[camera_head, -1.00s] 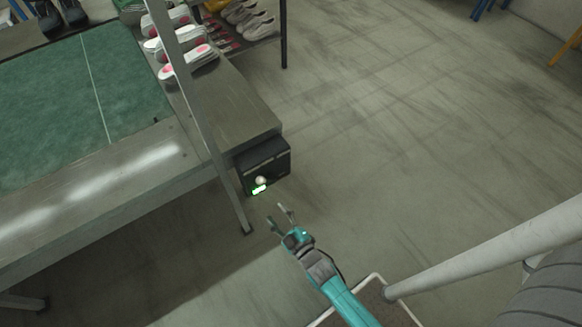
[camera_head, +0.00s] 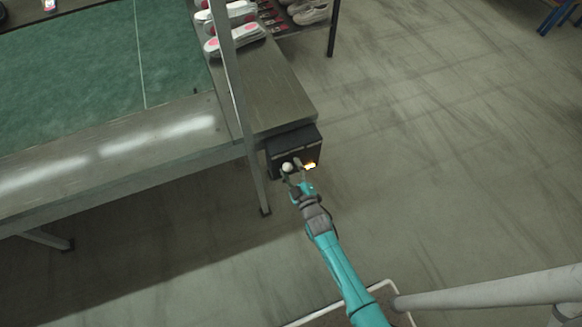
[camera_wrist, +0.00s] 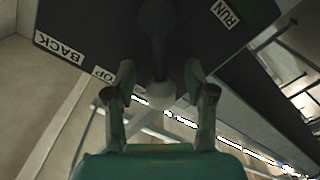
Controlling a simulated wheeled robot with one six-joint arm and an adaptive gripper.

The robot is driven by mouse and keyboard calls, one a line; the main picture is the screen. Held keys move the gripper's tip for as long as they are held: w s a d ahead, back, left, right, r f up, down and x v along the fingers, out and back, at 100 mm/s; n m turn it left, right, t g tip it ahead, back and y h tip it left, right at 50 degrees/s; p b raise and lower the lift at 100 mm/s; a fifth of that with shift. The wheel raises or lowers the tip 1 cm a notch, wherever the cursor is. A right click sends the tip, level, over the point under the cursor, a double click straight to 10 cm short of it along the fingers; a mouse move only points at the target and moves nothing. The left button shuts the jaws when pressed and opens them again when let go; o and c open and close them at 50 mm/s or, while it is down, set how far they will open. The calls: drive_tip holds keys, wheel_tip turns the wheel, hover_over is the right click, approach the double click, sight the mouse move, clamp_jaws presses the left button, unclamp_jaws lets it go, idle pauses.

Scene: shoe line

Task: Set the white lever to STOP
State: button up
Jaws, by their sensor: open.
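The white lever's round knob (camera_head: 287,167) shows at the front of a dark control box (camera_head: 295,140) on the bench end. In the wrist view the knob (camera_wrist: 160,94) hangs from a dark stem, between the fingers of my gripper (camera_wrist: 158,78). The fingers are open, one on each side; I cannot tell if either touches. The box face carries BACK at left, a partly hidden label ending in OP (camera_wrist: 104,75), and RUN (camera_wrist: 225,12) at right. The head view shows my gripper (camera_head: 292,173) at the knob. An orange light (camera_head: 310,165) glows at the box's right.
A metal bench (camera_head: 130,145) with a green mat (camera_head: 70,75) stands at left. A metal post (camera_head: 240,100) rises close beside the box. Shoes (camera_head: 235,38) stand on the bench behind. The floor to the right is open.

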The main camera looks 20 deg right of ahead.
drive_tip(key=shift+w, duration=0.3)
clamp_jaws()
drive_tip(key=shift+r, duration=0.1)
